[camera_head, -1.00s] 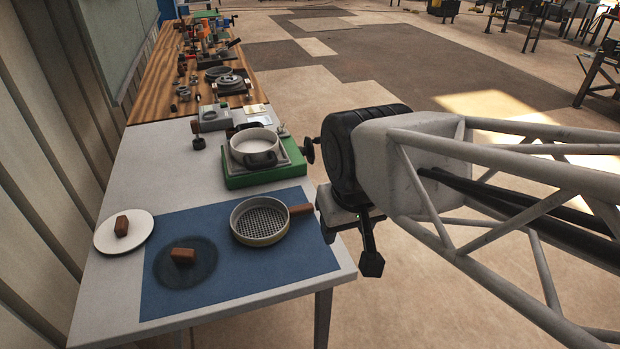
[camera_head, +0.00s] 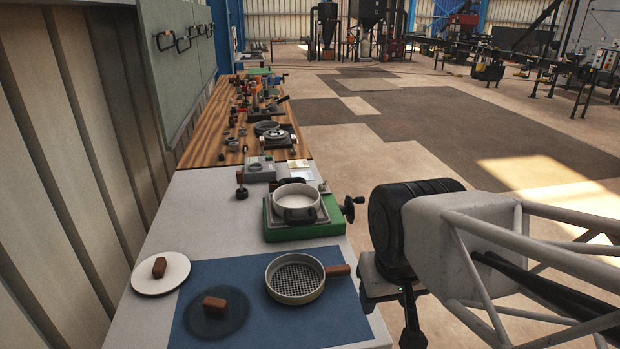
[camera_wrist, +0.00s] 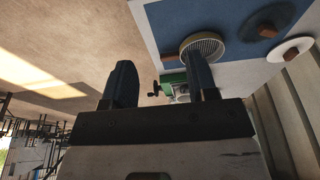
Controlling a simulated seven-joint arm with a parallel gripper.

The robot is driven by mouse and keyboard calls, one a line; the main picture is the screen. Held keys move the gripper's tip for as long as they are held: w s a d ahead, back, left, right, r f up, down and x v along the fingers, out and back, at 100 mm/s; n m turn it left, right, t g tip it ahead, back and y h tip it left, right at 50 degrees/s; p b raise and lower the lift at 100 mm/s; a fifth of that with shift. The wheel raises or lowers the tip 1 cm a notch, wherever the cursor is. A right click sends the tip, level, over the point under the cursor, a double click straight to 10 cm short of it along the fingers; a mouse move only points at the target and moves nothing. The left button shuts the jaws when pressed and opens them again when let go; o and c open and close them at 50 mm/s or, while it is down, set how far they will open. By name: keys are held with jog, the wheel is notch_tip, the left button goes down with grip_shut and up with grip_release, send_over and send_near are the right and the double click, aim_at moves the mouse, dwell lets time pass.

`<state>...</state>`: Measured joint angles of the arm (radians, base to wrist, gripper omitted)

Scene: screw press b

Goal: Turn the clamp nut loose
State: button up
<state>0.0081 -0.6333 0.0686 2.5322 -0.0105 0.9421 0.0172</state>
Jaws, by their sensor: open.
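My gripper is open and empty in the wrist view (camera_wrist: 160,68), its two dark fingers apart. In the head view only a dark finger part (camera_head: 411,318) shows below my wrist, right of the bench and over the floor. No clamp nut can be made out for certain. A green-based device (camera_head: 306,229) with a pale round pan (camera_head: 296,195) stands on the bench, with a dark hand knob (camera_head: 351,208) on its right side. The green base also shows small in the wrist view (camera_wrist: 173,78), between the fingers. Small parts farther along the bench are too small to identify.
A sieve (camera_head: 295,278) with a brown handle lies on a blue mat (camera_head: 250,267), beside a dark disc (camera_head: 229,322) and a white disc (camera_head: 148,284) with brown grips. Several small devices crowd the wooden bench (camera_head: 213,143) beyond. The floor (camera_head: 400,168) right of the bench is open.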

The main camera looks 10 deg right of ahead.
jog(key=shift+c, duration=1.1)
jog(key=shift+w+r, duration=0.2)
jog(key=shift+w, duration=0.15)
jog(key=shift+c, duration=0.3)
jog(key=w+r+m, duration=0.1)
jog(key=w+r, duration=0.2)
jog(key=w, duration=0.5)
jog(key=w+r+m, duration=0.1)
jog(key=w+r, duration=0.2)
jog(key=w, duration=0.6)
jog(key=m+g, duration=0.3)
jog(key=m, duration=0.5)
send_over(325, 181)
notch_tip(325, 181, down, 17)
jog(key=shift+f, duration=0.2)
jog(key=shift+w+f, duration=0.25)
jog(key=shift+f, duration=0.05)
jog(key=shift+f, duration=0.1)
jog(key=shift+f, duration=3.8)
